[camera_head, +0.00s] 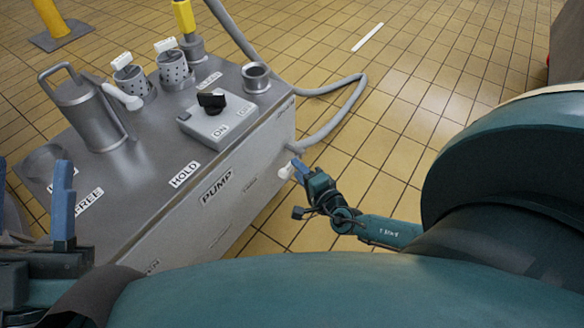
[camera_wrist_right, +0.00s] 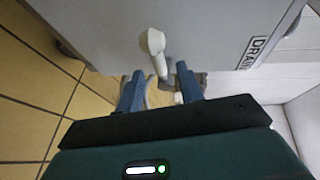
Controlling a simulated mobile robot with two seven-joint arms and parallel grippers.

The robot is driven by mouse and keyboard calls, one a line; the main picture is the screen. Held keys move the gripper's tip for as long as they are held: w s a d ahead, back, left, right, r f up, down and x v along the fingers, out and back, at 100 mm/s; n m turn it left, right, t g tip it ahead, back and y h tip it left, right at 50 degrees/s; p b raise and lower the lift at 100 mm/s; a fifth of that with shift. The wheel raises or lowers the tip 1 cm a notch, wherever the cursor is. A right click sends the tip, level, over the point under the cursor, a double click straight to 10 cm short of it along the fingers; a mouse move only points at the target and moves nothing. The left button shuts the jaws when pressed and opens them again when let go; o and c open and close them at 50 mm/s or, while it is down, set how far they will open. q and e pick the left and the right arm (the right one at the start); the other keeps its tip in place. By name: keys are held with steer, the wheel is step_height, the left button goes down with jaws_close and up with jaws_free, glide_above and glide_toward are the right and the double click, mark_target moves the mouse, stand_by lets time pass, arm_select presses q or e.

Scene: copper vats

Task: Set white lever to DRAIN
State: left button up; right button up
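The white lever (camera_head: 287,171) sticks out from the right end of the grey box's front face. In the right wrist view the white lever (camera_wrist_right: 153,50) has a rounded head, and its handle slants down towards my fingers. A DRAIN label (camera_wrist_right: 252,52) is on the panel to its right there. My right gripper (camera_head: 299,168) is at the lever; its blue fingers (camera_wrist_right: 159,80) are apart, with the handle's end between or just beyond their tips. I cannot tell whether they touch it. My left gripper (camera_head: 35,200) is at the lower left, fingers apart, partly cut off.
The grey box (camera_head: 150,170) carries a metal jug (camera_head: 88,112), perforated cups (camera_head: 173,68), another white handle (camera_head: 122,97) and a black ON/OFF knob (camera_head: 211,102). A grey hose (camera_head: 350,100) loops off its right side.

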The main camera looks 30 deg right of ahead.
arm_select(q)
steer(key=shift+s+a+r+m+h+b, duration=0.1)
steer(key=shift+s+r+m+h+b, duration=0.15)
steer(key=shift+r+m+h, duration=0.4)
steer(key=shift+s+r+m+h+b, duration=0.1)
steer(key=shift+r+m+h+b, duration=0.25)
steer(key=shift+m+h, duration=0.5)
arm_select(e)
steer(key=shift+w+f, duration=0.2)
steer(key=shift+w, duration=0.9)
steer(key=shift+w+f, duration=0.2)
steer(key=shift+w, duration=0.85)
steer(key=shift+c, duration=0.3)
jaws_close()
